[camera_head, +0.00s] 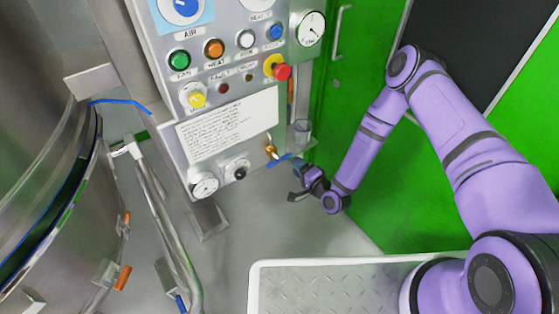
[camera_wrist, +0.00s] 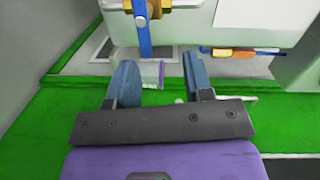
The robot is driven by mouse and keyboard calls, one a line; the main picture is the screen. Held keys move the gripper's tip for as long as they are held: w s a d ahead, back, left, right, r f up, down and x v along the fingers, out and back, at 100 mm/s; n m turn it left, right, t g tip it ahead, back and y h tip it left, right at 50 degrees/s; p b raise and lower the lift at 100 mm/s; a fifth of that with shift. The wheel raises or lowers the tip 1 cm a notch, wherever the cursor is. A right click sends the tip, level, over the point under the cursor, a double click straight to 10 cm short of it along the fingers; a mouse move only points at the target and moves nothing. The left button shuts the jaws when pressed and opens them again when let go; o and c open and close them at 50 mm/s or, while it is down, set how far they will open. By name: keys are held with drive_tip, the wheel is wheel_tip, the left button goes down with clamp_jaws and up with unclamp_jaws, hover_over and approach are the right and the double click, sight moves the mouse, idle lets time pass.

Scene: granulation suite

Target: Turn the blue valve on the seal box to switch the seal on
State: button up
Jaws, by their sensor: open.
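The seal box seems to be the grey lower box (camera_head: 222,158) of the control panel in the head view. A brass valve (camera_head: 270,151) with a blue lever (camera_head: 278,161) sticks out at its lower right. In the wrist view the blue lever (camera_wrist: 144,34) hangs down from the brass body (camera_wrist: 152,5) at the top. My gripper (camera_head: 296,184) is just below and right of the lever in the head view. In the wrist view my gripper (camera_wrist: 157,68) is open and empty. The lever lies ahead of the gap between the fingers, not visibly touching either one.
A round gauge (camera_head: 204,185) and a black knob (camera_head: 237,171) are on the box's lower face. A clear cup (camera_head: 301,131) is at its right edge. A large steel vessel (camera_head: 40,190) stands left. Green wall panels (camera_head: 345,120) are close on the right.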

sight(280, 159)
drive_tip(key=s+f+m+t, duration=0.1)
drive_tip(key=s+f+m, duration=0.1)
drive_tip(key=s+f, duration=0.1)
drive_tip(key=x, duration=1.1)
drive_tip(key=shift+s, duration=0.1)
clamp_jaws()
